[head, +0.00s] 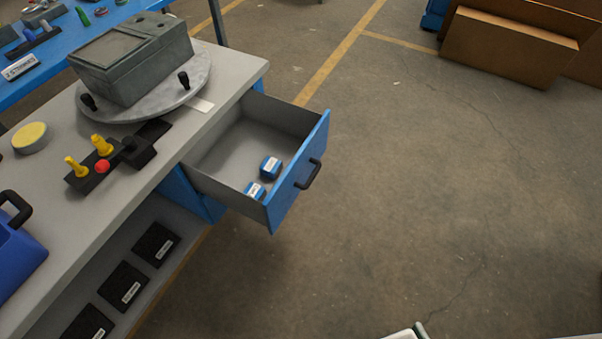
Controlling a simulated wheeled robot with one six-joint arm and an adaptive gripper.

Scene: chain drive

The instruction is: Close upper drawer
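The upper drawer (296,179) has a blue front and a grey inside. It is pulled well out from under the grey workbench top (226,91). Its black handle (309,174) is on the outer side of the blue front, facing right over open floor. Two small blue boxes with white labels lie inside, one (270,167) farther back and one (255,191) nearer. My gripper is not recognisable in the head view. A small white and green piece shows at the bottom edge, but I cannot tell what it is.
A grey metal box (131,60) sits on a round plate on the bench. Nearby are a black control block with yellow levers (103,146) and a yellow disc (30,138). Cardboard boxes (508,48) stand far right. The floor (430,190) right of the drawer is clear.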

